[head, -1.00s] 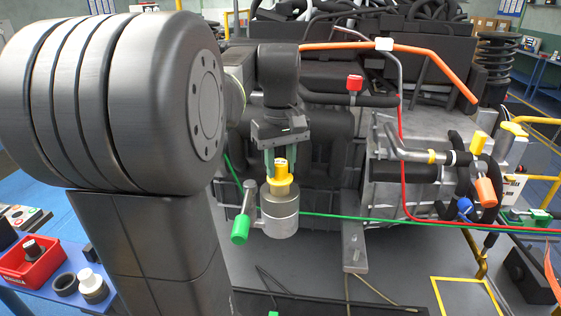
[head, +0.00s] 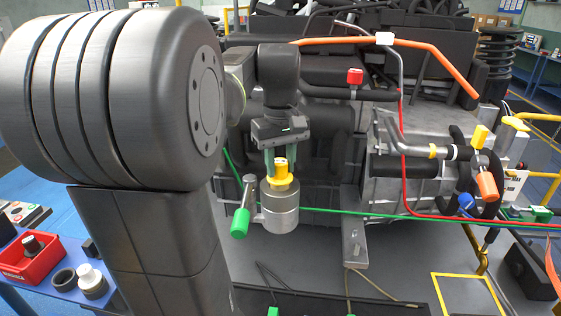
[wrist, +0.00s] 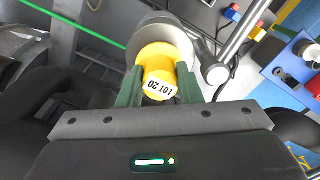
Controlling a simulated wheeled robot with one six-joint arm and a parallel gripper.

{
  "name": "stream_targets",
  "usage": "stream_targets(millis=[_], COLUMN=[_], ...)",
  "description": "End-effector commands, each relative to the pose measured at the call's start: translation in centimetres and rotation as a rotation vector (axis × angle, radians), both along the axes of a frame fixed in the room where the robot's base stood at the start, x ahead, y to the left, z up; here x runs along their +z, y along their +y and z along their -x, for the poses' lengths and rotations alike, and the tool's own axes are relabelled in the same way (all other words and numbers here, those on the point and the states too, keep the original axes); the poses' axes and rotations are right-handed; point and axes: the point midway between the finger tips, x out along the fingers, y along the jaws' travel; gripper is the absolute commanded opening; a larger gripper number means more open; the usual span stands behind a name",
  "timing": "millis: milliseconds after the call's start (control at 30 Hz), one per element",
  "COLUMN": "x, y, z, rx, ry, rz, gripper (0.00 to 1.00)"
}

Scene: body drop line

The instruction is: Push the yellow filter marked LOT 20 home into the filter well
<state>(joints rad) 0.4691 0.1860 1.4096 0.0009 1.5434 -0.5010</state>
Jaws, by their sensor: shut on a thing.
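The yellow filter (head: 281,167) stands upright at the mouth of the silver cylindrical filter well (head: 281,212). Its wide yellow flange sits at the well's rim, with no dark body showing between them. In the wrist view the filter (wrist: 158,62) shows its LOT 20 label facing my gripper. My gripper (head: 281,172) is shut on the filter's narrow top, with one green finger on each side. In the wrist view the grey well (wrist: 180,32) shows behind the filter. The inside of the well is hidden.
A green-ended lever (head: 241,221) stands close to the well's left side. A green line (head: 340,210) runs right from behind the well. A metal bracket (head: 354,240) is at the right. A red bin (head: 32,260) sits on the blue bench at far left.

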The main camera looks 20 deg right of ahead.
Motion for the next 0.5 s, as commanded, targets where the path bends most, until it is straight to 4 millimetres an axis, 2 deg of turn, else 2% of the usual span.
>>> stream_targets(millis=[500], x=[-1.11], y=[0.0], z=[0.0], rx=[0.0], ry=[0.0], rz=[0.0], gripper=[0.0])
